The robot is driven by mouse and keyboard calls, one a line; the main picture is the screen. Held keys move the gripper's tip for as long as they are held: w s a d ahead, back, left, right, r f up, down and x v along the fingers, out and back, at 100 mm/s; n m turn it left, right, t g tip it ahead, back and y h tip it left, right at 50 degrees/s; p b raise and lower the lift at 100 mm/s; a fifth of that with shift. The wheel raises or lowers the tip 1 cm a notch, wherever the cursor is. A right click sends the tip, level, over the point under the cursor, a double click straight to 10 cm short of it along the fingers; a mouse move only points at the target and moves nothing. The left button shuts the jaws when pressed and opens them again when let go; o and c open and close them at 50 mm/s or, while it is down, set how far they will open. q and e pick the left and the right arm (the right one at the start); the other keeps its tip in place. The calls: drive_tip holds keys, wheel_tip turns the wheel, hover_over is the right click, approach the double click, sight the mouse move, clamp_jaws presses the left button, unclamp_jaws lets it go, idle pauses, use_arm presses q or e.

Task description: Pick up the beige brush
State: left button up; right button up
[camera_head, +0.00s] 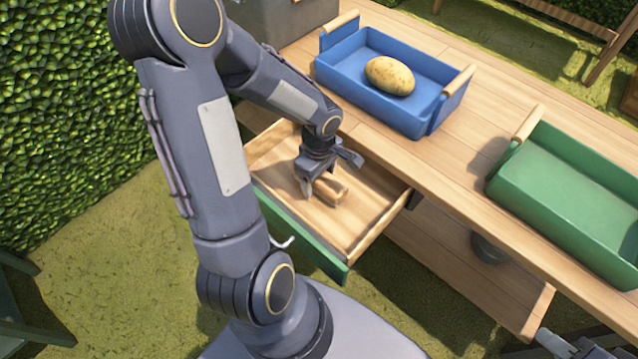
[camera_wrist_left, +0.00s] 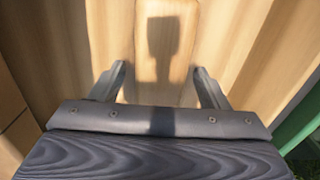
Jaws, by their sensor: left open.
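The beige brush (camera_head: 331,188) lies in the open wooden drawer (camera_head: 365,222), partly hidden by my left gripper. My left gripper (camera_head: 322,184) is open, pointing down into the drawer with its fingers around or just above the brush. In the left wrist view the gripper (camera_wrist_left: 158,85) has its fingers apart, and a pale wooden shape that looks like the brush (camera_wrist_left: 180,75) lies between them with a dark shadow on it. I cannot tell whether the fingers touch it. Part of my right gripper (camera_head: 572,345) shows at the bottom right edge, mostly cut off.
A blue tray (camera_head: 432,118) holding a potato (camera_head: 390,76) and an empty green tray (camera_head: 560,190) stand on the wooden bench (camera_head: 440,165). The drawer's green front (camera_head: 318,252) and side walls surround my left gripper. A hedge (camera_head: 70,110) is at left.

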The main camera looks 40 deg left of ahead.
use_arm(q)
drive_tip(key=shift+f, duration=0.65)
drive_tip(key=shift+r, duration=0.1)
drive_tip(key=c, duration=1.1)
